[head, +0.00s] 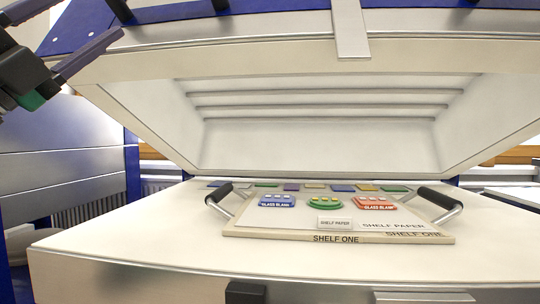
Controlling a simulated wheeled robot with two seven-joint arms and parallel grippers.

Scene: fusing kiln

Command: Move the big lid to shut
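The big lid (240,47) is raised and tilted open above the kiln base (110,240). Its pale ribbed inside faces me, and its metal front rim and a metal strap (350,28) show at the top. Dark fittings (220,4) on the lid are cut off by the top edge. My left gripper (85,20) is at the upper left, by the lid's left front corner. Its two fingers are spread apart with nothing seen between them. My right gripper is not in view.
A board marked SHELF ONE (275,234) lies on the base, with black-gripped handles at both sides. Coloured pieces line the back. A blue-framed cabinet (60,160) stands at left.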

